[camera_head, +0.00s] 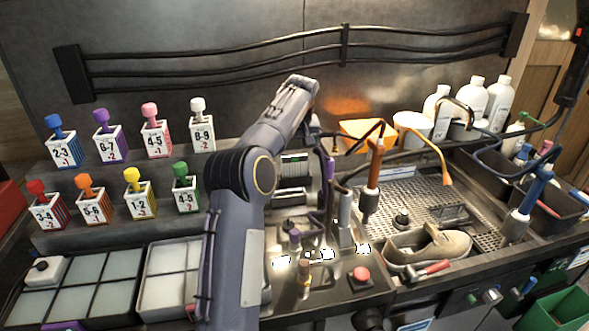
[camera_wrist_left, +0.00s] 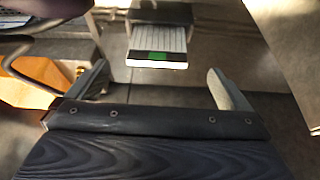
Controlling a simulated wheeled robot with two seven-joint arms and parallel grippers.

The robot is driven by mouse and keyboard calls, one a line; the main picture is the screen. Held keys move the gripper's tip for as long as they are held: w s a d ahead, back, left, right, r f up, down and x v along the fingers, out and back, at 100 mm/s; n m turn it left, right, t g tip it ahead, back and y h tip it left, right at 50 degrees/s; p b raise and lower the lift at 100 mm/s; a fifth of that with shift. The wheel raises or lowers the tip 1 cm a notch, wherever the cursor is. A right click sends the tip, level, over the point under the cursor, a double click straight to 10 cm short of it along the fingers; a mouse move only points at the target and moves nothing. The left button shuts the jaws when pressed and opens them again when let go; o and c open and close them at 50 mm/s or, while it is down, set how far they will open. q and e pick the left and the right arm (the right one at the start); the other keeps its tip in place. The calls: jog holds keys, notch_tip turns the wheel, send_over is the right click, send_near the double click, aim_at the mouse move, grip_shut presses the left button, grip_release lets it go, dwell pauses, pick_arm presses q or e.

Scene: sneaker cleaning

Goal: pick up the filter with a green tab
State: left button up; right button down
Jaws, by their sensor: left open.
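The filter with a green tab (camera_wrist_left: 158,45) is in the left wrist view, top centre. It is a pale, ribbed panel with a dark front edge and the green tab in the middle, seated in a housing. My left gripper (camera_wrist_left: 162,88) is open and empty, its two fingers apart on either side below the filter. The filter lies ahead of the fingers and is not touched. In the head view a box with a green strip (camera_head: 293,158) stands beside my left arm; I cannot tell for sure that it is the same filter. My left fingers are not clear there.
Numbered blocks with coloured knobs (camera_head: 155,138) stand on shelves at left, with divided trays (camera_head: 92,290) below. Upright tools (camera_head: 370,190) stand right of my arm. A shoe (camera_head: 430,246) lies on the bench near a red button (camera_head: 361,273). White bottles (camera_head: 472,105) stand behind.

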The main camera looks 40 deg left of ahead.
aim_at(295, 156)
pick_arm(q)
jog(key=shift+w+a+f, duration=0.35)
jog(key=shift+a+f, duration=0.25)
jog(key=shift+f, duration=0.05)
jog(key=x, duration=0.2)
jog(key=p+x, duration=0.1)
jog(key=x, duration=0.4)
jog(key=shift+w+a+p, duration=0.1)
jog(key=shift+w+p, duration=0.2)
jog(key=shift+w, duration=0.05)
jog(key=shift+r, duration=0.1)
jog(key=c, duration=0.9)
jog(key=shift+c, duration=0.2)
